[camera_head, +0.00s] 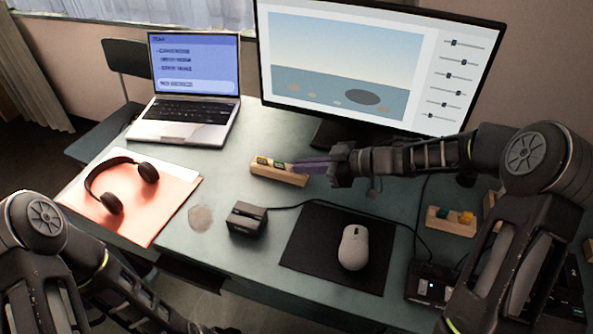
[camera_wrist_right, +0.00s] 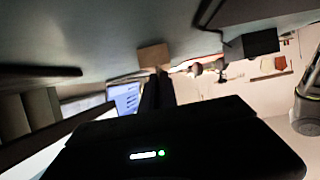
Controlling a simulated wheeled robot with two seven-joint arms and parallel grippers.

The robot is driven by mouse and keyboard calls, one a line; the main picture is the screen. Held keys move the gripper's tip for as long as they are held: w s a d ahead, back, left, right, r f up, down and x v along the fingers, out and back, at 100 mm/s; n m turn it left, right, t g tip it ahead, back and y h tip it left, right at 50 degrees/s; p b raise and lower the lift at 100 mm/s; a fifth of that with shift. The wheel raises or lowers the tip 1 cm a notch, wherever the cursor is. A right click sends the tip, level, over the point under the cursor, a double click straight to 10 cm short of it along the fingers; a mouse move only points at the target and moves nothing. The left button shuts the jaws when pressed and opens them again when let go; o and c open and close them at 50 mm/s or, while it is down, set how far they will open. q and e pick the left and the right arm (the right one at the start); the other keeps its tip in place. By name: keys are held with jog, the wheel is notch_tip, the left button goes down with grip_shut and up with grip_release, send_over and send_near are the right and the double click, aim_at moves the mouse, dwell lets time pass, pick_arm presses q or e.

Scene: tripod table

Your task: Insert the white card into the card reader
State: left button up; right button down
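A small black box that looks like the card reader (camera_head: 247,217) stands on the table left of the mouse pad, with a cable running from it. A wooden holder (camera_head: 285,178) with small dark and yellowish pieces in its top lies behind it. My right gripper (camera_head: 312,167) reaches in from the right, its purplish fingers at the holder's right end. In the wrist view its dark fingers (camera_wrist_right: 157,88) look close together and point at a wooden block (camera_wrist_right: 153,55); whether they grip something is unclear. I cannot make out the white card. My left arm runs off the bottom edge, fingers out of sight.
A mouse (camera_head: 353,247) rests on a black pad (camera_head: 312,262). Headphones (camera_head: 105,187) lie on a salmon folder (camera_head: 160,207). A laptop (camera_head: 185,112) and monitor (camera_head: 345,60) stand behind. Another wooden holder (camera_head: 449,227) and a lit black device (camera_head: 425,290) are right.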

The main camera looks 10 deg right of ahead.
dwell(0.6)
